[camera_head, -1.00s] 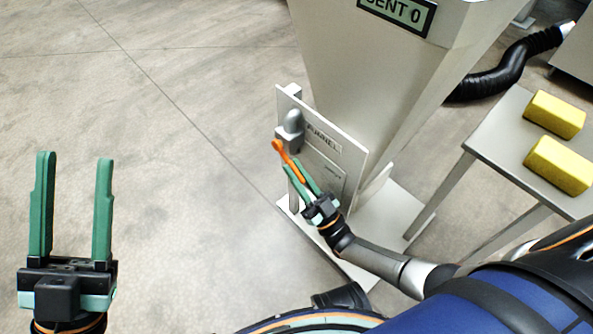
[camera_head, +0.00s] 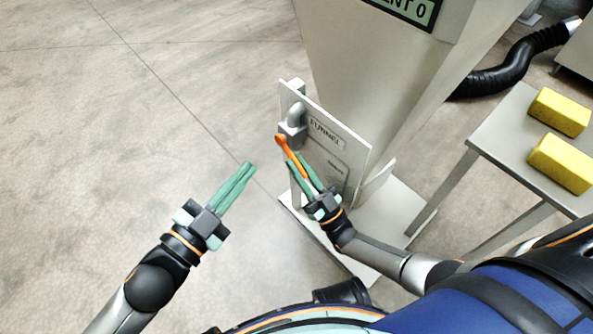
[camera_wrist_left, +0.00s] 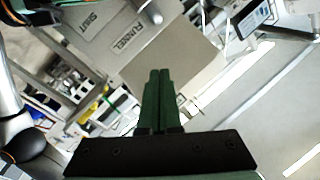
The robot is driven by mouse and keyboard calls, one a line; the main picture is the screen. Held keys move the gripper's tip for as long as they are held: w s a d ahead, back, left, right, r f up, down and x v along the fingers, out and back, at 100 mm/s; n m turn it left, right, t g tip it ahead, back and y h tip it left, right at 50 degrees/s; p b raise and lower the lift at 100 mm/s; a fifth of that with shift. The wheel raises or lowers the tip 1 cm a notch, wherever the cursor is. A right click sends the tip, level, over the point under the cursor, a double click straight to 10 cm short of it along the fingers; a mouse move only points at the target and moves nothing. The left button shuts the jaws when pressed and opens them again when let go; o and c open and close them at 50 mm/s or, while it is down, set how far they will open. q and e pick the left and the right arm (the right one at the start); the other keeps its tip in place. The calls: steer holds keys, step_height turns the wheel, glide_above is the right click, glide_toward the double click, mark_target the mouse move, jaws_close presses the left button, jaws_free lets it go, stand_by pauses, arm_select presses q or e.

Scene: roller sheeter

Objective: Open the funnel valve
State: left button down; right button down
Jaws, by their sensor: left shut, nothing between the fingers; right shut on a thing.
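The funnel (camera_head: 375,80) is a large pale hopper with a panel (camera_head: 345,150) marked FUNNEL at its lower left. An orange valve handle (camera_head: 283,143) sticks out in front of the panel, below a grey fitting (camera_head: 293,125). My right gripper (camera_head: 296,168) is shut on the orange handle, its fingers hiding part of it. My left gripper (camera_head: 249,168) is shut and empty, to the left of the handle and apart from it. In the left wrist view its closed green fingers (camera_wrist_left: 160,80) point at the panel (camera_wrist_left: 122,32), where FUNNEL and SHUT can be read.
A grey side table (camera_head: 510,130) with two yellow blocks (camera_head: 560,112) stands at the right. A black corrugated hose (camera_head: 500,80) runs behind it. The funnel's base plate (camera_head: 395,215) lies on the floor. The floor at the left is clear.

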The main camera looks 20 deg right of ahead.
arm_select(q)
steer(key=s+d+f+m+g+y, duration=0.1)
steer(key=s+d+f+m+g, duration=0.1)
steer(key=d+f+g, duration=0.3)
arm_select(e)
steer(key=shift+a, duration=0.1)
arm_select(q)
steer(key=t, duration=0.2)
glide_above(302, 173)
steer(key=s+a, duration=0.2)
steer(key=s, duration=0.2)
step_height(302, 173, down, 3)
steer(key=shift+w+d+f, duration=0.15)
steer(key=shift+w+f, duration=1.35)
steer(key=shift+f, duration=0.3)
